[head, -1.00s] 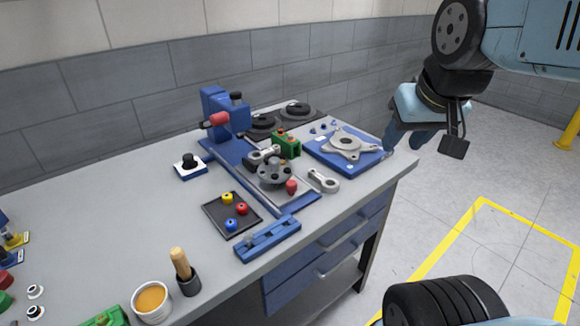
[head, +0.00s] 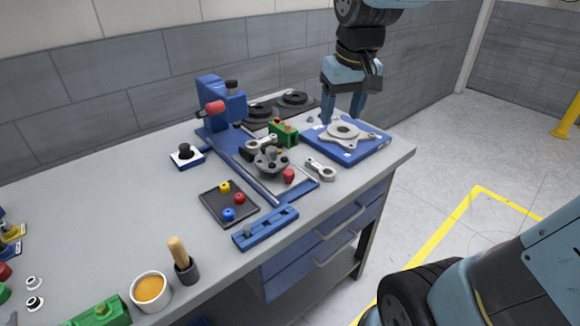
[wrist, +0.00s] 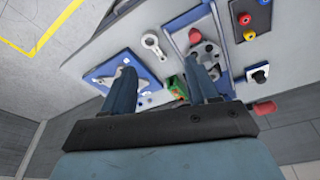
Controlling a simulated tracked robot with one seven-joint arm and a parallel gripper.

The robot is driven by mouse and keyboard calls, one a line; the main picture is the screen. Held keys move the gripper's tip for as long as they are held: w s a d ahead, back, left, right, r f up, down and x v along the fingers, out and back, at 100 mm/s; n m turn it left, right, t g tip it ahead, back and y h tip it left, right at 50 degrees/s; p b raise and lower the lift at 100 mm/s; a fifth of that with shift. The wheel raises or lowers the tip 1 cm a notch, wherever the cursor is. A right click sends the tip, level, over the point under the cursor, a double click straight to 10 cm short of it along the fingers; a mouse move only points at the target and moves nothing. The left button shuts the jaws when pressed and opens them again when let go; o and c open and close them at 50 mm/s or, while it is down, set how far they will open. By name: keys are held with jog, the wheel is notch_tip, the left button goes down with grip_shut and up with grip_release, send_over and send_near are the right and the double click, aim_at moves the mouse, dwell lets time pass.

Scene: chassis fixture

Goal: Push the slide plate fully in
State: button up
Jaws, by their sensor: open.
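The slide plate (head: 302,187) is a grey plate lying in the blue chassis fixture (head: 221,139), with a red knob (head: 289,175) near its front end. A grey round part with posts (head: 271,160) sits on or just above the plate and hides some of it. The red knob also shows in the wrist view (wrist: 195,36), partly near a finger. My gripper (head: 342,118) is open and empty, pointing down above the blue tray at the right, behind and to the right of the slide plate and apart from it.
The blue tray (head: 350,155) holds a grey lobed part (head: 343,131). A green block (head: 284,133) and a grey link (head: 321,170) stand close to the fixture. A black tray (head: 213,205) with coloured knobs and a blue rail (head: 266,229) lie in front.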

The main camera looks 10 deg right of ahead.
aim_at(290, 171)
jog(key=w+a+f+n+g, duration=0.2)
jog(key=w+a+f+g, duration=0.1)
jog(key=w+a+f, duration=0.5)
jog(key=f, duration=0.4)
jog(key=a+f, duration=0.1)
jog(key=f, duration=0.7)
jog(key=shift+s+a+f, duration=0.2)
jog(key=shift+s+a, duration=0.1)
jog(key=shift+a, duration=0.05)
grip_shut()
jog(key=shift+d, duration=0.1)
